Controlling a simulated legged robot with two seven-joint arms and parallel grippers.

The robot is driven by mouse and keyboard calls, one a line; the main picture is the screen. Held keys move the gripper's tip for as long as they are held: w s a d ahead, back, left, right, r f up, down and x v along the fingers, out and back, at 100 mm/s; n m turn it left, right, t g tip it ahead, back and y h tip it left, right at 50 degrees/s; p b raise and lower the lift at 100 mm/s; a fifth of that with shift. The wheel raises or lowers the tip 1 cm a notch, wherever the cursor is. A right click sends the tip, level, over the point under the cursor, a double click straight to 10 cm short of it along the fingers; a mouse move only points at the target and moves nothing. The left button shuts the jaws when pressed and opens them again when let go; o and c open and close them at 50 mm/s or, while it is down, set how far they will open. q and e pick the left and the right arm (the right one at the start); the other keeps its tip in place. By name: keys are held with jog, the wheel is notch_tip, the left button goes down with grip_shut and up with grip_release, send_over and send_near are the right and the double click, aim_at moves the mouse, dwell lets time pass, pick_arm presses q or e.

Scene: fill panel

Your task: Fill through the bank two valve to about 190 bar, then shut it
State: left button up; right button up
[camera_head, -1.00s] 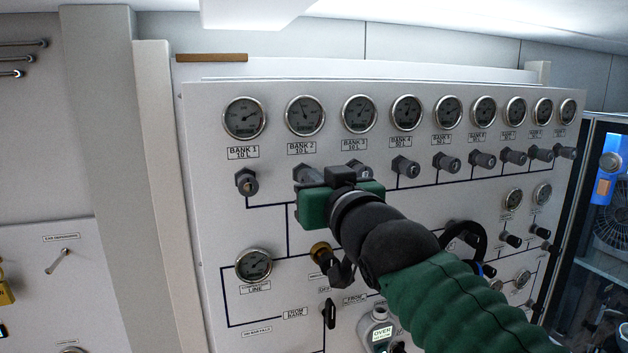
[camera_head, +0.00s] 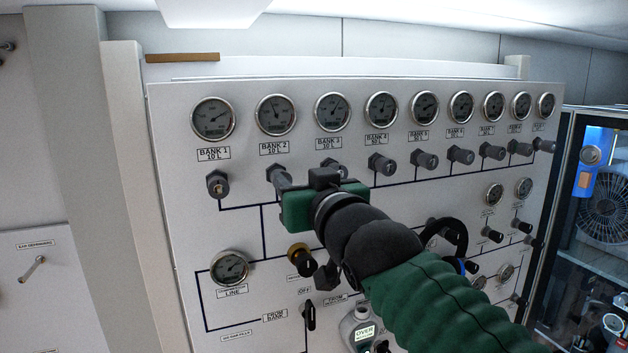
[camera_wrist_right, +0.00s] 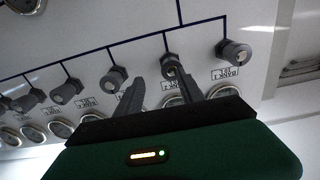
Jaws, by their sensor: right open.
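The bank two valve (camera_head: 276,171) is a dark grey knob under the BANK 2 label (camera_head: 274,148) on the white panel. Its round gauge (camera_head: 276,115) is above it; I cannot read a pressure figure. My right gripper (camera_head: 289,185) is open at this valve and hides part of it. In the right wrist view the bank two valve (camera_wrist_right: 173,69) shows between the spread fingers of the gripper (camera_wrist_right: 158,72). I cannot tell whether a finger touches it. My left gripper is not in view.
The bank 1 valve (camera_head: 217,185) is to the left, and the bank 3 valve (camera_head: 333,166) is close on the right, partly hidden. A line gauge (camera_head: 229,268) and a brass-collared knob (camera_head: 300,255) are below. A blue-lit cabinet (camera_head: 600,200) stands at the right.

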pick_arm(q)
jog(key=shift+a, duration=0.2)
pick_arm(e)
jog(key=shift+s+a+f, duration=0.1)
jog(key=shift+a, duration=0.4)
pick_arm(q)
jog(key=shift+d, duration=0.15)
pick_arm(e)
jog(key=shift+d, duration=0.15)
